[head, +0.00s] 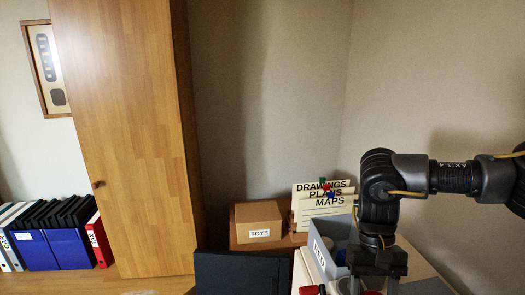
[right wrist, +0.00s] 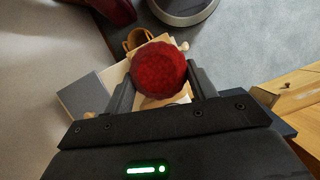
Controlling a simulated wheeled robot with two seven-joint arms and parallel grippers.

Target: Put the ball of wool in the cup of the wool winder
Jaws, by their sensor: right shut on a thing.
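My right gripper (head: 374,286) reaches down at the lower right of the head view. In the right wrist view its two fingers (right wrist: 161,88) are shut on the red ball of wool (right wrist: 160,68). Below the ball in the wrist view are pale wooden parts (right wrist: 117,75) and a brown rounded, cup-like piece (right wrist: 138,39). I cannot tell for sure whether these belong to the wool winder; the ball hides part of them. My left gripper is not in view.
A grey box (head: 325,262) with a label stands close left of my right gripper. Behind are a cardboard TOYS box (head: 257,222) and a card file (head: 309,210) marked DRAWINGS PLANS MAPS. A tall wooden cupboard (head: 125,130) and blue binders (head: 70,248) are at left.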

